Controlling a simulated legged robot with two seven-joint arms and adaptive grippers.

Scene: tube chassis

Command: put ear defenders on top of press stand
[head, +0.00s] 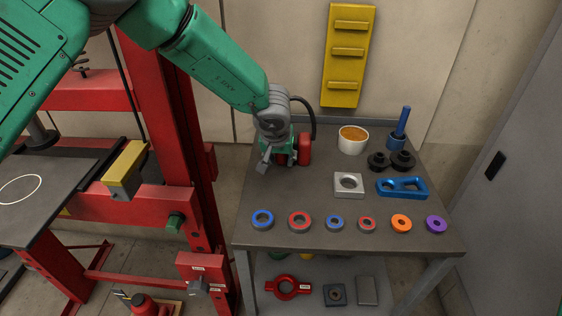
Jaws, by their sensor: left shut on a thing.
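The ear defenders (304,149) show as a red cup with a dark curved band above it, at the back left of the grey workbench. My left gripper (279,157) reaches down from the upper left and is shut on them; the exact contact is partly hidden by the gripper itself. I cannot tell whether they touch the bench top. A red press stand (178,125) stands left of the bench, partly hidden by my left arm. A dark plate (55,200) with a white ring drawn on it lies at its left. My right gripper is not in view.
The workbench (290,190) holds a tub of orange stuff (353,139), black round parts (390,161), a blue link (402,188), a pale square block (348,185) and a front row of several rings. A yellow rack (348,55) hangs on the wall.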

